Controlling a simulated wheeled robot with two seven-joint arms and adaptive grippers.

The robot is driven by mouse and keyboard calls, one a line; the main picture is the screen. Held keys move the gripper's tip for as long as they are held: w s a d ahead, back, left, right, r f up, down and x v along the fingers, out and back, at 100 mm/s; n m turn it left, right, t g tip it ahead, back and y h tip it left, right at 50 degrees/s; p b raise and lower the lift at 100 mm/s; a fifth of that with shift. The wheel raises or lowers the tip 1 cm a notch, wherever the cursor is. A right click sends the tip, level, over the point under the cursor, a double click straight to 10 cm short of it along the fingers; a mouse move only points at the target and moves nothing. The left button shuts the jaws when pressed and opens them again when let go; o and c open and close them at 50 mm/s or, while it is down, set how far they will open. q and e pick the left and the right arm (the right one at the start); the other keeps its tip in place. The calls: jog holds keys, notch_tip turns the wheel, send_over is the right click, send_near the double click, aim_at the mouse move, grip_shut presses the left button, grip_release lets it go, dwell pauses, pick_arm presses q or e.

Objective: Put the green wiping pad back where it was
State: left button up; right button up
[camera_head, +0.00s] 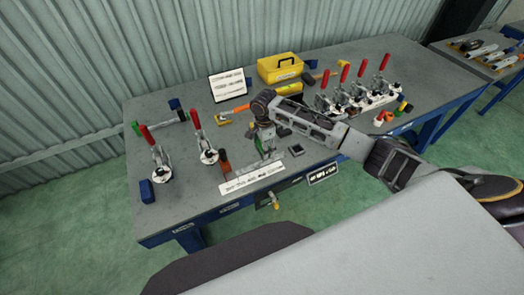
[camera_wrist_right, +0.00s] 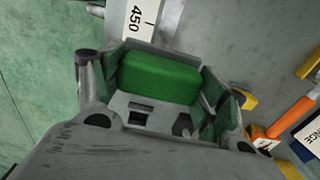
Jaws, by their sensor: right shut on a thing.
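The green wiping pad (camera_wrist_right: 160,78) sits between the fingers of my right gripper (camera_wrist_right: 155,85) in the right wrist view. The gripper is shut on it. In the head view my right gripper (camera_head: 268,148) points down over the front middle of the workbench (camera_head: 200,185), and only a sliver of green shows there. Whether the pad touches the bench top is unclear. My left gripper is out of view.
A white marked strip (camera_head: 252,180) lies at the bench's front edge. Red-handled clamps (camera_head: 204,148) stand to the left, and several more (camera_head: 345,85) stand on the right. A yellow toolbox (camera_head: 280,68) and a white sign (camera_head: 228,85) are behind. A dark square (camera_head: 296,150) lies right of the gripper.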

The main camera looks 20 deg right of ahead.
jog(key=shift+w+d+f, duration=0.1)
jog(key=shift+w+d, duration=0.1)
jog(key=shift+s+a, duration=0.1)
jog(key=shift+s, duration=0.05)
